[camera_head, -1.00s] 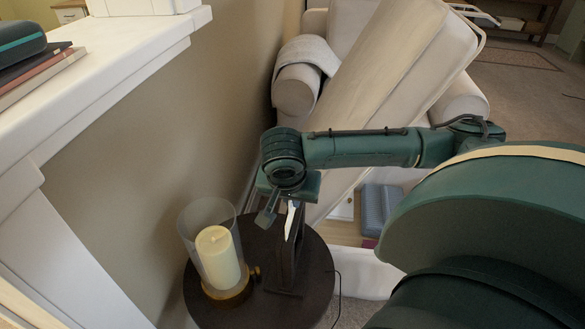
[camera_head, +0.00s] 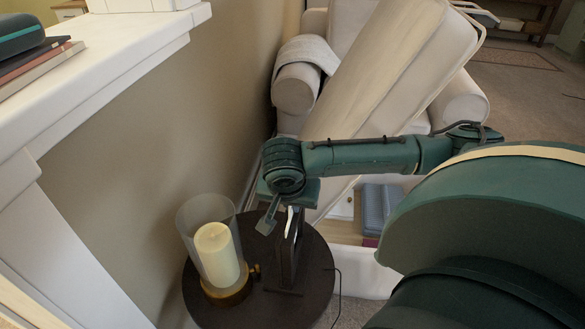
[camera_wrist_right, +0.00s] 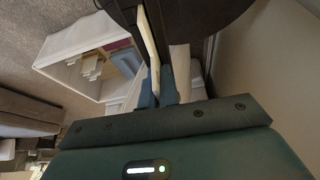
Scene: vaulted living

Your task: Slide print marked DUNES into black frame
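The black frame (camera_head: 289,252) stands upright on the round dark side table (camera_head: 318,285), seen nearly edge-on. The print (camera_head: 291,216) shows as a thin pale strip at its top. In the right wrist view the cream print (camera_wrist_right: 150,40) lies edge-on between dark parts of the frame (camera_wrist_right: 126,14), so it seems partly inside. My right gripper (camera_head: 282,212) is above the frame; in the wrist view its fingertips (camera_wrist_right: 157,92) are close together on either side of the print's edge and look shut on it. The marking DUNES is not visible. My left gripper is out of view.
A candle (camera_head: 217,250) in a glass holder stands on the table just left of the frame. A white mantel (camera_head: 105,75) and wall are at left.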

